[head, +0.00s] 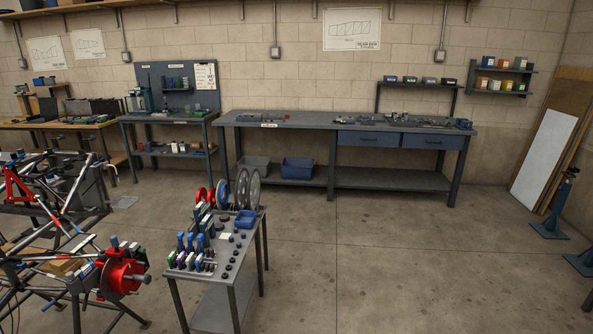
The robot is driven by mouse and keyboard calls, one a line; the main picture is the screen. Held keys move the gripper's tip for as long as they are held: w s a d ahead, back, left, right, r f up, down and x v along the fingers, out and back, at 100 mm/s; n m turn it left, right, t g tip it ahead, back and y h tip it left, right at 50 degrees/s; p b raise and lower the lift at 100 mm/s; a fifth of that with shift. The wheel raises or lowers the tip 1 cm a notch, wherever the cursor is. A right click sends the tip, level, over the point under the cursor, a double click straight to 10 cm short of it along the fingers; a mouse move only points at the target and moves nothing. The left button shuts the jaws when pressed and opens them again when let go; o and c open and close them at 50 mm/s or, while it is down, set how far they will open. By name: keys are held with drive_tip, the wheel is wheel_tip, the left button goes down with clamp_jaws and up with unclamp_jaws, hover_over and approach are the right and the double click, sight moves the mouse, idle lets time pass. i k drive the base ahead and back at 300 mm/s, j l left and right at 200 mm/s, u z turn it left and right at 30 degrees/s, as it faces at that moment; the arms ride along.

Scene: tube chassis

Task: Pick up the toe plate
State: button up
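I cannot pick out the toe plate for certain in the head view. Large upright discs stand at the back of a small grey cart (226,258): a blue-rimmed disc (223,193), grey discs (252,189) and smaller red ones. Any of several thin or small parts on the cart or benches could be the plate, but they are too small to tell. My gripper is not in view.
The tube chassis (60,250) with a red hub (122,277) fills the left. A long grey workbench (300,122) with blue drawers and scattered parts runs along the back wall. A blue stand (552,226) is at right. Open concrete floor (400,250) lies between.

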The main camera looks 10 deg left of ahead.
sight(200, 210)
drive_tip(key=i+l+u, duration=0.15)
drive_tip(key=i, duration=1.9)
drive_tip(key=i+j+u, duration=0.2)
drive_tip(key=i+u, duration=1.2)
drive_tip(key=i+l+u, duration=0.25)
drive_tip(key=u, duration=0.2)
drive_tip(key=i+l+u, duration=0.2)
drive_tip(key=i+j, duration=0.05)
drive_tip(key=j, duration=0.05)
